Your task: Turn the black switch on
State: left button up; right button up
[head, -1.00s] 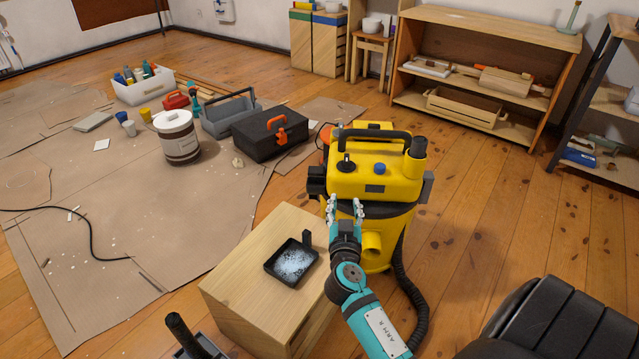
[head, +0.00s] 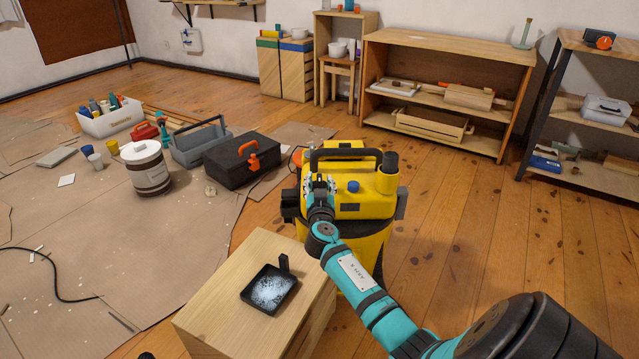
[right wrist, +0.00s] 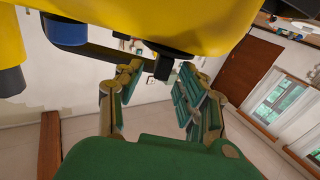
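The yellow vacuum (head: 362,207) with a black carry handle and a blue knob (head: 353,187) stands behind the wooden box. My right gripper (head: 319,181) is at the front left of its top and covers the black switch in the head view. In the right wrist view the vacuum's yellow body (right wrist: 220,22) fills the top. A small black part (right wrist: 164,67), apparently the switch, shows between the spread fingers of my right gripper (right wrist: 158,86). The gripper is open; I cannot tell whether a finger touches the switch.
A wooden box (head: 222,298) with a black tray (head: 269,289) on it stands in front, left of my right arm. Floor right of the vacuum is clear.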

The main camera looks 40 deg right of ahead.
jog(key=shift+w+d, duration=0.5)
jog(key=shift+w, duration=0.05)
grip_shut()
